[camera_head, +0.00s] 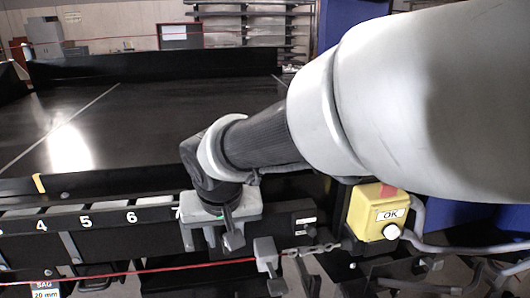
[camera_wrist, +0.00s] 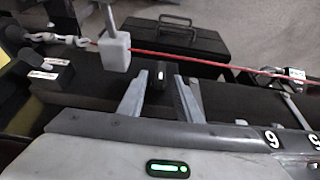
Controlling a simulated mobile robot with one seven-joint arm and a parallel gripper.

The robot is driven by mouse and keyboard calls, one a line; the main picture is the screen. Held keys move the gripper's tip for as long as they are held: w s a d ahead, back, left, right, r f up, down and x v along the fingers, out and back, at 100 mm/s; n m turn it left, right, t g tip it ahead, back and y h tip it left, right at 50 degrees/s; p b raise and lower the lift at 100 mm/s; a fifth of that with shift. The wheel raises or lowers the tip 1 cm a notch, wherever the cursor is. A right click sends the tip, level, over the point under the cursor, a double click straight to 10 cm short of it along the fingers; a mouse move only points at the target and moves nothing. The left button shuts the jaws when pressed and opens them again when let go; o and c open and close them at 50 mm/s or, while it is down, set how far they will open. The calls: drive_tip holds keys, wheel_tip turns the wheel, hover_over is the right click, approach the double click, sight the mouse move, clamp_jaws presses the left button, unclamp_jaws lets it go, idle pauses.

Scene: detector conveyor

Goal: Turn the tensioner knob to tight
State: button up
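A small upright black knob-like part with a white mark (camera_wrist: 161,76) stands on the dark rail in the wrist view; it appears to be the tensioner knob. My gripper (camera_wrist: 160,88) is open, with one finger on each side of this part and visible gaps between. It holds nothing that I can see. In the head view my gripper (camera_head: 212,238) points down at the conveyor's front rail, just right of the number 6, and hides this part there. I cannot read the knob's setting.
A grey switch block with a lever (camera_head: 268,258) on the red cord (camera_head: 130,276) hangs close to the right of my gripper. A black block with white labels (camera_head: 303,222) and a yellow OK button box (camera_head: 372,212) are further right. The conveyor belt (camera_head: 130,120) is empty.

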drive_tip(key=shift+f, duration=0.15)
drive_tip(key=shift+c, duration=0.2)
clamp_jaws()
